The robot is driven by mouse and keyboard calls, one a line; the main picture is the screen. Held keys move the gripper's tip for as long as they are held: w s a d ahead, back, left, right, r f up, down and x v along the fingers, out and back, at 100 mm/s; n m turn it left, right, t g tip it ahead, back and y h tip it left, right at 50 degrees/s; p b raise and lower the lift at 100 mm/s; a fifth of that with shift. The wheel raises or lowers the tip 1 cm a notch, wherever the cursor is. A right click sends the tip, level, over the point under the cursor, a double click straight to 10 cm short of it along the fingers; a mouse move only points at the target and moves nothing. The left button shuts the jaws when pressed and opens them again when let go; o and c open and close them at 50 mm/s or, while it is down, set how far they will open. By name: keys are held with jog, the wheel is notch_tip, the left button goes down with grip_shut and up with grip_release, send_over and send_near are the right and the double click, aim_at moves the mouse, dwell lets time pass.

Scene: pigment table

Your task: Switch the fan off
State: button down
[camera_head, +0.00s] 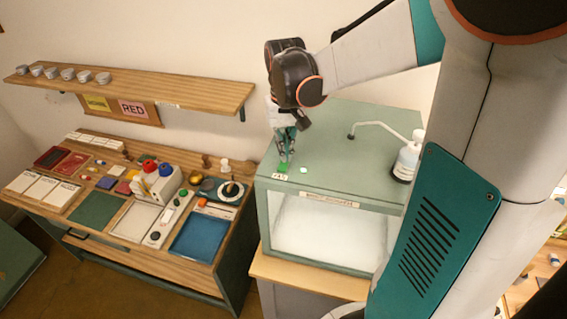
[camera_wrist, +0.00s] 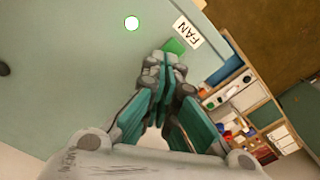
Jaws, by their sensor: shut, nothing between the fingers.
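The fan switch is a green block (camera_head: 283,168) on top of the grey-green hood, near its front left corner. It also shows in the wrist view (camera_wrist: 175,46), beside a white label (camera_wrist: 188,31) reading FAN. A round white light with a green rim (camera_wrist: 132,23) sits a little apart from the switch; in the head view the light (camera_head: 304,170) is right of it. My gripper (camera_head: 285,157) is shut and empty, pointing down at the switch. In the wrist view the fingertips (camera_wrist: 170,62) partly cover the switch's near edge. I cannot tell whether they touch it.
The hood (camera_head: 335,130) has a glazed front and a white interior. A pump bottle (camera_head: 407,158) with a long bent spout stands on the right of its top. Left is a wooden table with trays and coloured blocks (camera_head: 97,212), below a shelf (camera_head: 170,88) with several cups.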

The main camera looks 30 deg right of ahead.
jog(key=shift+f+b, duration=0.75)
jog(key=shift+f, duration=0.25)
dwell(0.4)
jog(key=shift+r, duration=0.1)
jog(key=shift+r+p, duration=2.3)
jog(key=shift+r, duration=1.15)
jog(key=shift+f, duration=0.1)
